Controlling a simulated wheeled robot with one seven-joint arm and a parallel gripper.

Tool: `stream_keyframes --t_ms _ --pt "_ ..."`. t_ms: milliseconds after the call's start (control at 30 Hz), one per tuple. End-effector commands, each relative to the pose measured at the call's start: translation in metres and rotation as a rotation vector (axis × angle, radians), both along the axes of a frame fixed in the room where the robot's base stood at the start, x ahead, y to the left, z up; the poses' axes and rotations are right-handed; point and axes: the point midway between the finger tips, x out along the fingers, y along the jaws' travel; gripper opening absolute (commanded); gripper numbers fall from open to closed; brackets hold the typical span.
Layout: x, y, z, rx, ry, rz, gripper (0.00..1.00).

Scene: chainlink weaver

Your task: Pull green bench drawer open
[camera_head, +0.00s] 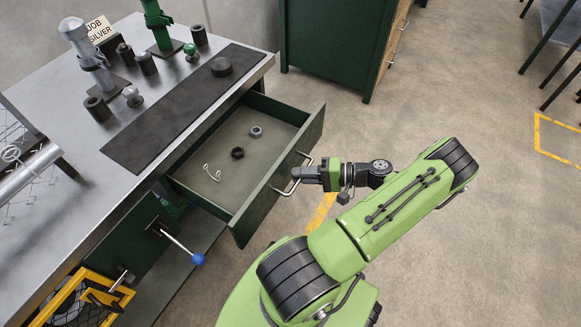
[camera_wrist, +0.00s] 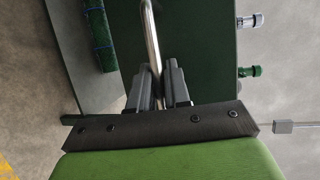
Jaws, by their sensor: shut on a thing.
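The green bench drawer (camera_head: 269,196) stands pulled out from the bench in the head view, with its inside showing. Its metal bar handle (camera_head: 283,188) is on the drawer's front face. My gripper (camera_head: 300,173) is at the handle and shut on it. In the wrist view, the handle (camera_wrist: 152,45) runs between the two fingers of my gripper (camera_wrist: 160,88). Inside the drawer lie a dark nut (camera_head: 237,153), a grey nut (camera_head: 256,131) and a small pale wire hook (camera_head: 212,173).
A lever with a blue knob (camera_head: 197,259) sticks out below the drawer. A green cabinet (camera_head: 335,40) stands behind. Open floor (camera_head: 480,230) lies to the right.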

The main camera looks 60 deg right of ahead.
Motion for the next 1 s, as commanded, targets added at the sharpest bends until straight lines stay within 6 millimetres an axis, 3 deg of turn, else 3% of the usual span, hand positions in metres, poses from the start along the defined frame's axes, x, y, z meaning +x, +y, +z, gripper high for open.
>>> stream_keyframes --t_ms 467,500,533,1000 --pt "-0.0065 -0.0004 -0.0001 -0.001 0.000 0.000 0.00" --pt "-0.0065 -0.0005 -0.0001 -0.001 0.000 0.000 0.18" --pt "-0.0065 -0.0005 -0.0001 -0.001 0.000 0.000 0.23" --pt "-0.0121 -0.0038 0.0015 -0.002 0.000 -0.004 0.23"
